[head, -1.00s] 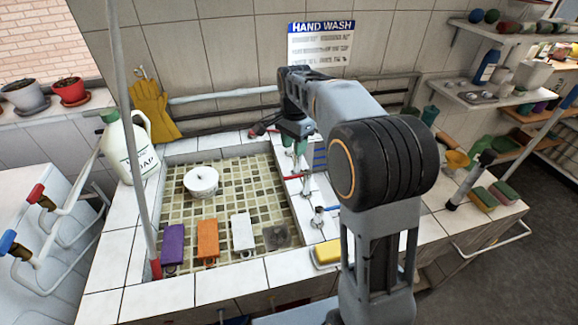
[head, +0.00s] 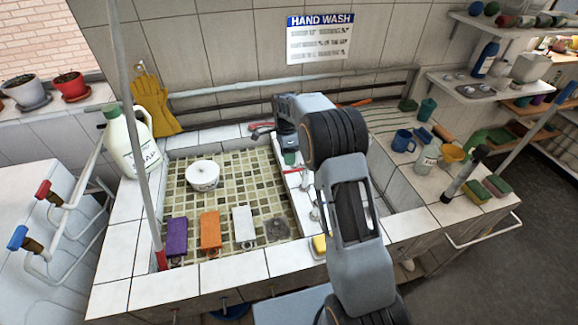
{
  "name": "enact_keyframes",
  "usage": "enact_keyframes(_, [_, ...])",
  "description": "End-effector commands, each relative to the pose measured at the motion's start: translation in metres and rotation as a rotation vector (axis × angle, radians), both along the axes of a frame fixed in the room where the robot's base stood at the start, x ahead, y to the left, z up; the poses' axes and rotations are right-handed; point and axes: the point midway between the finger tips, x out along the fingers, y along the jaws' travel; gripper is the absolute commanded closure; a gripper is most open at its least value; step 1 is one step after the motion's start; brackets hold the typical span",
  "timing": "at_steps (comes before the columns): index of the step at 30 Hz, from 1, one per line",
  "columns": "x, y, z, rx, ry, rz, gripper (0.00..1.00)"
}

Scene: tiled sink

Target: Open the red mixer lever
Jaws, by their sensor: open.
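A small thin red bar (head: 292,171), which looks like the red mixer lever, shows beside the white tap fittings on the tiled divider between the two basins. It is too small and too covered by my arm to tell its exact position. My gripper (head: 289,158) points down over the divider, close behind this bar. It is open and appears empty. Its fingers are mostly hidden under my wrist, and I cannot tell whether they touch anything.
The left basin holds a white round pot (head: 202,177), a purple block (head: 177,236), an orange block (head: 210,230) and a white block (head: 243,224). A white jug (head: 128,147) stands left. A blue mug (head: 402,141) stands right. Red (head: 43,190) and blue (head: 18,238) handles show far left.

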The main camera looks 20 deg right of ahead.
Motion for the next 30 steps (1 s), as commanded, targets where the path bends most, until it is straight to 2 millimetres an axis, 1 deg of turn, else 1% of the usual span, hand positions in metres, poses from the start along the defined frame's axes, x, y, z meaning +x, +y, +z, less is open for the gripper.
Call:
enact_keyframes(3, [-0.004,0.000,-0.018,0.000,0.003,0.000,0.60])
enact_keyframes(9, [-0.008,0.000,-0.039,0.000,0.002,0.001,0.60])
enact_keyframes(15, [-0.009,0.000,-0.047,0.000,0.000,0.001,0.60])
enact_keyframes(23, [-0.010,0.000,-0.048,0.000,-0.001,0.001,0.60])
enact_keyframes(26, [-0.010,0.000,-0.048,0.000,-0.001,0.001,0.67])
enact_keyframes(30, [-0.009,0.000,-0.048,0.000,-0.001,0.001,0.81])
